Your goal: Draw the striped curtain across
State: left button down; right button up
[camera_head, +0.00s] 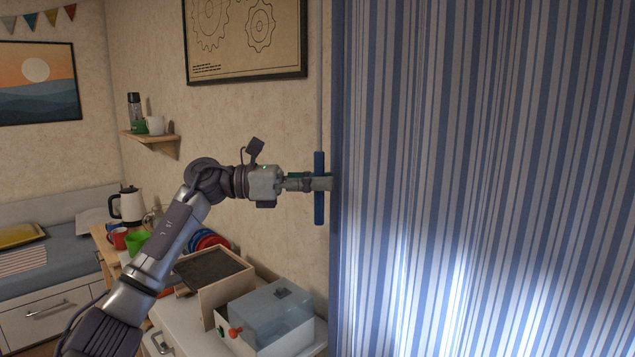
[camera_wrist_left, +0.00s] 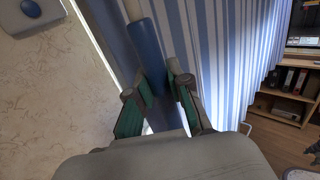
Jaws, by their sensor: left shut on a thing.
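The striped curtain (camera_head: 470,150) is blue and white and hangs across the right half of the head view. It also fills the middle of the left wrist view (camera_wrist_left: 218,55). A thin pale rod with a blue handle (camera_head: 319,205) hangs upright at the curtain's left edge. My left gripper (camera_head: 322,182) is shut on the blue handle, which also shows between its fingers in the left wrist view (camera_wrist_left: 148,58). The fingers hide part of the handle. My right gripper is not in view.
A small shelf (camera_head: 153,142) is on the wall. In the left wrist view, a bookcase (camera_wrist_left: 285,105) stands beyond the curtain.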

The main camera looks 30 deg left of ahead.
pick_arm(q)
jog(key=shift+f, duration=0.1)
jog(key=c, duration=1.3)
grip_release()
jog(key=shift+d, duration=0.1)
jog(key=v, duration=1.2)
